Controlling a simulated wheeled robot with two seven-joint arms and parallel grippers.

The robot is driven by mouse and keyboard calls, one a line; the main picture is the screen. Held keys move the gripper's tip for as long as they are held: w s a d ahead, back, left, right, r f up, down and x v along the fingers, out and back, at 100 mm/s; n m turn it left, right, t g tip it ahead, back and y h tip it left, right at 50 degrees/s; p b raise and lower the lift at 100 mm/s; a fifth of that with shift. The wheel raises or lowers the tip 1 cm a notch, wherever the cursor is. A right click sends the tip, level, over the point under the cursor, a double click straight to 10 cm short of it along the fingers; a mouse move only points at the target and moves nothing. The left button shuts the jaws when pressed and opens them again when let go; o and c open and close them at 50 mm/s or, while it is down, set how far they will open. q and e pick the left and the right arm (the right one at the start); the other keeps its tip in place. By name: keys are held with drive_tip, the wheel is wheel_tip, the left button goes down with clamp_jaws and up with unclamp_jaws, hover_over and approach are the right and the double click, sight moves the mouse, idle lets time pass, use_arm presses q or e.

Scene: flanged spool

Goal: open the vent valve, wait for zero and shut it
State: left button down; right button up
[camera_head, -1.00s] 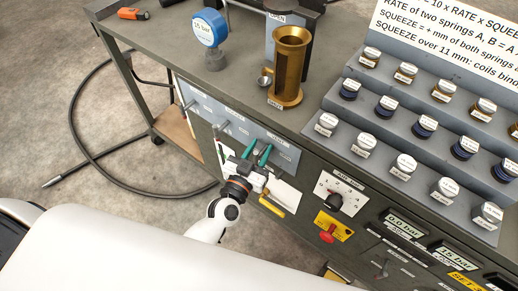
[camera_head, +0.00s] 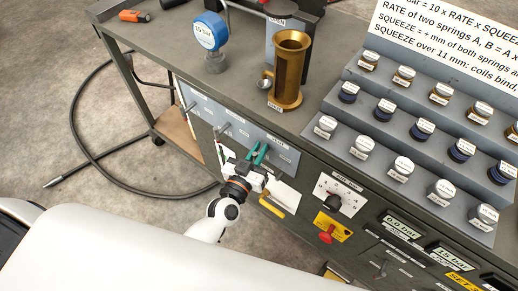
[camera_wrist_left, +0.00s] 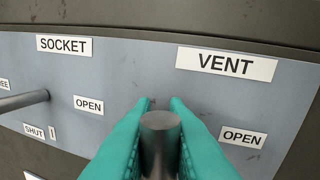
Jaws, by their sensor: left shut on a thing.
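The vent valve handle (camera_wrist_left: 160,135) is a grey round bar, seen nearly end-on in the left wrist view below the VENT label (camera_wrist_left: 227,63). My left gripper (camera_head: 257,152) has green fingers, which are shut on this handle from both sides; they also fill the lower middle of the left wrist view (camera_wrist_left: 160,110). The vent's OPEN label (camera_wrist_left: 243,137) shows right of the fingers. One display (camera_head: 403,225) reads 0.0 bar, and another (camera_head: 453,253) reads 15 bar. My right gripper is not in view.
The socket valve handle (camera_wrist_left: 22,101) is left of the vent on the same panel. A blue-rimmed gauge (camera_head: 210,32) and a brass cylinder (camera_head: 289,72) stand on the bench above. A yellow handle (camera_head: 272,208) hangs just below my gripper. A black knob (camera_head: 333,202) is to the right.

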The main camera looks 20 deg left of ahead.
use_arm(q)
drive_tip(key=n+p, duration=0.1)
drive_tip(key=n, duration=0.1)
drive_tip(key=n+g+p, duration=0.1)
drive_tip(key=n, duration=0.1)
drive_tip(key=f+n+p, duration=0.1)
drive_tip(key=n, duration=0.2)
drive_tip(key=shift+a+g+h, duration=0.3)
drive_tip(key=shift+a+g, duration=0.05)
drive_tip(key=shift+g, duration=0.05)
drive_tip(key=shift+f+n+h, duration=0.3)
drive_tip(key=shift+n+h, duration=0.1)
drive_tip(key=shift+n, duration=0.9)
drive_tip(key=shift+g, duration=0.3)
